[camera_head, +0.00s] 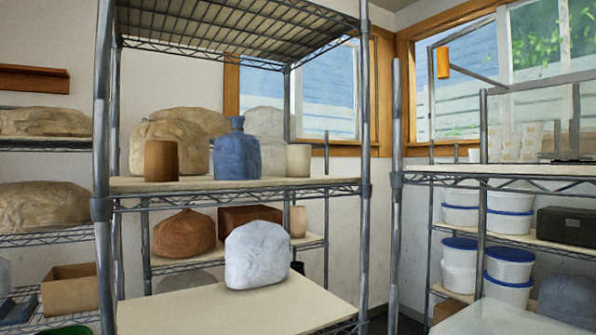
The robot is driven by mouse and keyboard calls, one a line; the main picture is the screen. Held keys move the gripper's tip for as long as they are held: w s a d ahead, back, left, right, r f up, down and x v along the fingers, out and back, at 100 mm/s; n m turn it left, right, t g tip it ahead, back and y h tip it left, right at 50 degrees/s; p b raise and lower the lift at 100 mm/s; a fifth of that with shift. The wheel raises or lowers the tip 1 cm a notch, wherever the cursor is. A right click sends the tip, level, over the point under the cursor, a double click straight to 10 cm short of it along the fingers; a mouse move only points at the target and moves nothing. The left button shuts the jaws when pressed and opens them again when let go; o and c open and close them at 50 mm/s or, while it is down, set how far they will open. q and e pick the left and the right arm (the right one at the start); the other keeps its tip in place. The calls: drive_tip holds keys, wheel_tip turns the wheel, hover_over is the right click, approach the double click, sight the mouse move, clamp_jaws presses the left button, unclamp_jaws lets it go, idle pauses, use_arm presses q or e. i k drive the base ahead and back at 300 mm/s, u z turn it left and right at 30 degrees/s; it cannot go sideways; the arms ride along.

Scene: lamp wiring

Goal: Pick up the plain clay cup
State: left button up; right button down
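A plain brown clay cup (161,161), a straight-sided cylinder, stands upright at the left front of the middle shelf board (230,184). A blue bottle-shaped jar (236,153) stands to its right, apart from it. A cream cup-like vessel (299,160) stands at the right end of the same board. Which of the two cups the task means, I cannot tell for certain. Neither of my grippers shows in the head view.
Wrapped lumps (180,135) sit behind the cup. Metal posts (104,190) and (365,150) flank the shelf, with a wire shelf (220,25) above. A pale wrapped block (257,254) sits on the lower board. White tubs (507,263) stand at right.

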sight(298, 155)
drive_tip(key=k, duration=1.25)
drive_tip(key=u, duration=1.05)
drive_tip(key=i, duration=1.7)
drive_tip(key=z, duration=0.45)
